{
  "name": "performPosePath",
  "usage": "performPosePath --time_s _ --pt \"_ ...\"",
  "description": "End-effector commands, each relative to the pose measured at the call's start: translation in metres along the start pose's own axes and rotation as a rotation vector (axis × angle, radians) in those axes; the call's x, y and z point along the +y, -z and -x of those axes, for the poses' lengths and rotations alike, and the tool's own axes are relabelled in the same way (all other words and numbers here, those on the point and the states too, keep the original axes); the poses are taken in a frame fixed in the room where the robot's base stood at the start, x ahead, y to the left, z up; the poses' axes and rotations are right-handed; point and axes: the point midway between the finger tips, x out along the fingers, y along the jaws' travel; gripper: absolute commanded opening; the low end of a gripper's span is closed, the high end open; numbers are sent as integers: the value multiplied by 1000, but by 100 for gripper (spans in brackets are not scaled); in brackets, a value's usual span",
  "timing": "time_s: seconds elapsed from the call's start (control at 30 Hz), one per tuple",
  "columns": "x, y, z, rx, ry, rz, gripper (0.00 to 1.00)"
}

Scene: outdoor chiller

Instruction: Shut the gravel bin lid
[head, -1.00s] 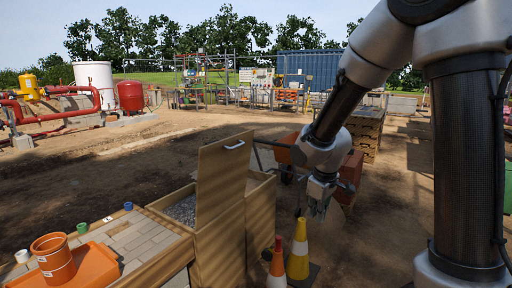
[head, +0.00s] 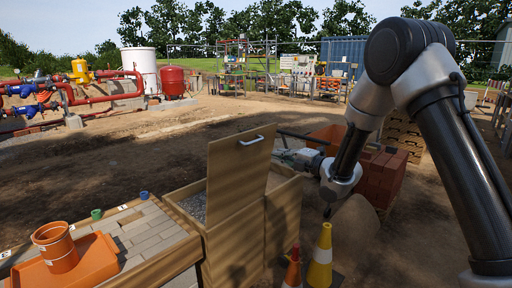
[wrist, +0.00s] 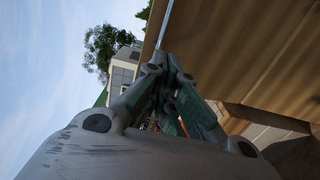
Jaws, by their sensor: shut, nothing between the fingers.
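The wooden gravel bin (head: 222,262) stands at the centre of the head view. Its lid (head: 236,178) stands raised, nearly upright, with a pale handle (head: 251,141) near its top edge. Grey gravel (head: 193,206) shows in the bin left of the lid. My gripper (head: 284,154) is level with the lid's upper part, just past its right edge. In the wrist view my gripper (wrist: 168,85) is shut and empty, beside a large wooden panel (wrist: 255,50) that looks like the lid. I cannot tell whether they touch.
A paved bench (head: 150,235) with an orange tray (head: 95,262), an orange bucket (head: 56,248) and small cups adjoins the bin on the left. Traffic cones (head: 320,262) stand in front at right. Bricks (head: 378,178) and a wheelbarrow (head: 326,138) are behind my arm.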

Motion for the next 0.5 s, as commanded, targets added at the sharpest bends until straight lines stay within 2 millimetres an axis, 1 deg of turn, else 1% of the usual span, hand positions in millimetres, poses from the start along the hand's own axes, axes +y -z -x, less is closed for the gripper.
performPosePath --time_s 0.17,0.4,0.5 --pt "0 1 -29 3 0 -1 0" --pt "-1 1 -82 1 1 -3 0" --pt "-1 1 -100 0 1 -3 0"
